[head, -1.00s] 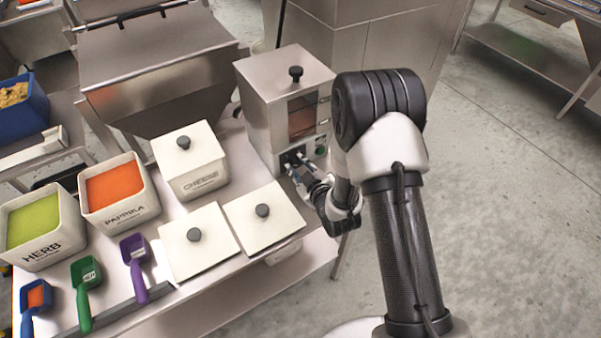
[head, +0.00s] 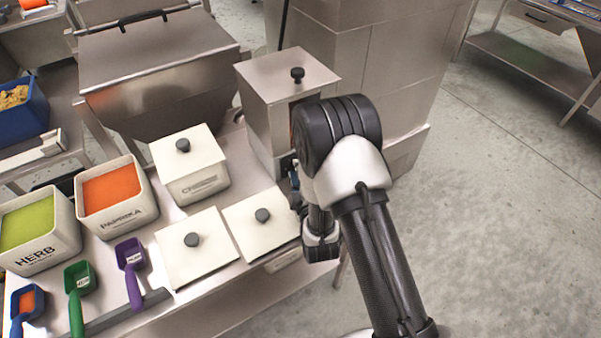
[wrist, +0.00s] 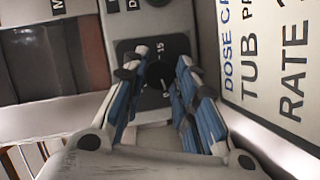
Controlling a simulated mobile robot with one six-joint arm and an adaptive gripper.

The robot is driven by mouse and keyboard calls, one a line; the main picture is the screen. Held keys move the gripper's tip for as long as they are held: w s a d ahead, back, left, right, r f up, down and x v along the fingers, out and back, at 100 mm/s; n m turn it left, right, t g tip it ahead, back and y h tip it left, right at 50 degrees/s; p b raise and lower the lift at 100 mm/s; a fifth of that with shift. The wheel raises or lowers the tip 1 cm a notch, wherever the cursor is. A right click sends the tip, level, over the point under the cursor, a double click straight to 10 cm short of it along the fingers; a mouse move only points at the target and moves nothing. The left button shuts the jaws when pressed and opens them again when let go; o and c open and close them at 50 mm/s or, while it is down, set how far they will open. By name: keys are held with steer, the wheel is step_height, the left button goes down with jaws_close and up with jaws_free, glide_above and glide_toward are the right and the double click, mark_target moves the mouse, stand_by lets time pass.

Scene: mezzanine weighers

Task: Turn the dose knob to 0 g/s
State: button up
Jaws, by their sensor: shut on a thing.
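The dose knob (wrist: 155,76) is a dark round knob on a black dial plate, with "15" printed near it in the wrist view. My gripper (wrist: 162,68) has its blue-and-grey fingers on either side of the knob and is shut on it. The knob's pointer is too small and shaded to read its setting. The steel dispenser (head: 270,118) with a black lid knob stands at the back of the bench in the head view. There my arm hides its front, the dose knob and most of my gripper.
A card (wrist: 270,70) with dose text is beside the dial. White lidded tubs (head: 197,250), an herb tub (head: 40,250), a paprika tub (head: 118,212) and coloured scoops (head: 133,275) crowd the bench left of my arm. Open floor lies to the right.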

steer(key=shift+n, duration=0.3)
steer(key=o, duration=1)
